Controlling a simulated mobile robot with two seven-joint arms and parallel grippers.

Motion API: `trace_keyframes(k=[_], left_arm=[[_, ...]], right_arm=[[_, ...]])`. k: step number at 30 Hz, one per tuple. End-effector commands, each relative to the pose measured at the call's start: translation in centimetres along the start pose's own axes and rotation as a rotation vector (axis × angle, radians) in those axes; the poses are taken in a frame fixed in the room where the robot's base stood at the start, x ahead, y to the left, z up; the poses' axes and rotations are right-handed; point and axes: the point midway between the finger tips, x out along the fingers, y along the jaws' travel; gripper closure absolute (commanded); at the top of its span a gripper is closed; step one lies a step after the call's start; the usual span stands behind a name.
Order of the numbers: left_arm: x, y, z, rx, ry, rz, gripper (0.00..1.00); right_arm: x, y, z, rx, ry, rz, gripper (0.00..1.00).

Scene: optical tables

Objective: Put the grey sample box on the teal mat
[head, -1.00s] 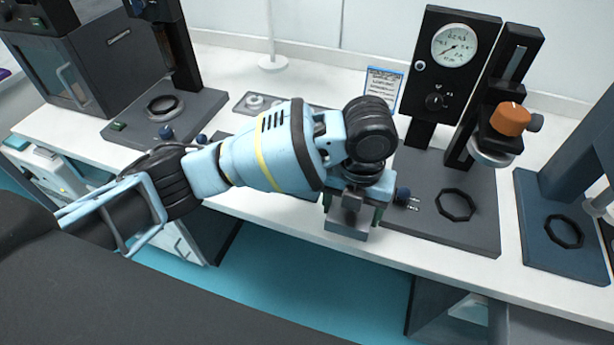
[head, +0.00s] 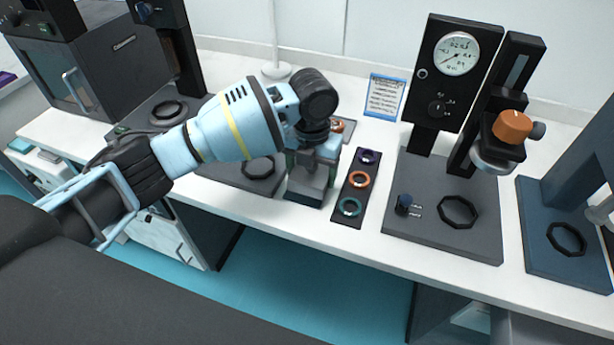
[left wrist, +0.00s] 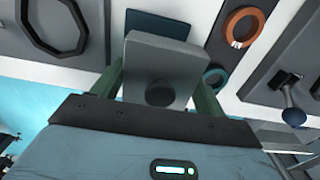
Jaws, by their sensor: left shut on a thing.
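My left gripper (head: 312,168) is shut on the grey sample box (head: 306,191), above the front part of the white bench. In the left wrist view the box (left wrist: 160,62) sits between the green fingers of the gripper (left wrist: 158,92), with a dark round knob or recess on its near face. A flat dark blue-teal patch (left wrist: 155,20) shows just beyond the box and is probably the teal mat; the box hides part of it. I cannot tell whether the box touches anything below. My right gripper is not in view.
Right of the gripper lies a dark strip (head: 338,216) with purple, orange and teal rings. A dark base with a ring (head: 258,167) lies left. A sign (head: 384,96) stands behind.

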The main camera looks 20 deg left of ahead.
Motion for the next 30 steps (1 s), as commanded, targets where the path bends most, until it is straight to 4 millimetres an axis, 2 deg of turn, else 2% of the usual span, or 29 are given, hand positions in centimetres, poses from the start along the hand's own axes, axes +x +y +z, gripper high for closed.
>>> trace_keyframes(k=[7, 11, 18, 30], left_arm=[[-0.1, 0.3, 0.3, 0.001, -0.002, -0.002, 0.57], [0.0, 1.2, 0.9, -0.003, -0.003, -0.001, 0.57], [3.2, 1.3, 1.0, -0.001, -0.002, -0.001, 0.57], [3.8, 1.3, 1.0, 0.0, -0.003, -0.001, 0.57]], right_arm=[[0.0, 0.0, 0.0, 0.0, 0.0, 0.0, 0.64], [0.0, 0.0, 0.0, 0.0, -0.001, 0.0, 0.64], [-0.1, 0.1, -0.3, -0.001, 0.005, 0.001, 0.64], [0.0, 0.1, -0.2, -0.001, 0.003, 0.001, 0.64]])
